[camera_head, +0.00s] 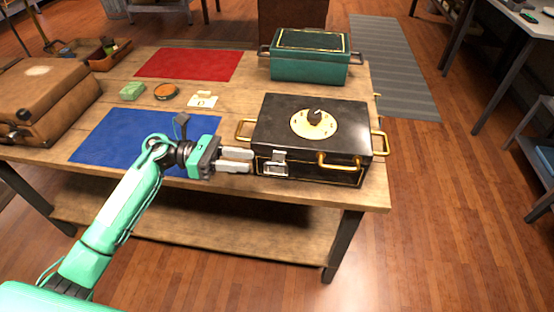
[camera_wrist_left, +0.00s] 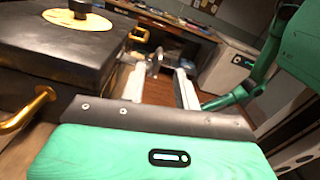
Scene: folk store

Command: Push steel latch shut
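A black box (camera_head: 345,146) with brass handles and a round cream dial plate stands at the right front of the wooden table. The steel latch (camera_head: 275,164) is on its front face, near the left end. Whether the latch is closed is too small to tell. My left gripper (camera_head: 251,161) is just left of the latch at about its height, pointing right. Its pale fingers are apart with nothing held. My right gripper is out of view.
A green box (camera_head: 309,66) stands behind the black box. A blue mat (camera_head: 115,138), a red mat (camera_head: 190,64), small items and a brown case (camera_head: 45,95) are on the table (camera_head: 375,195). The floor before the table is clear.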

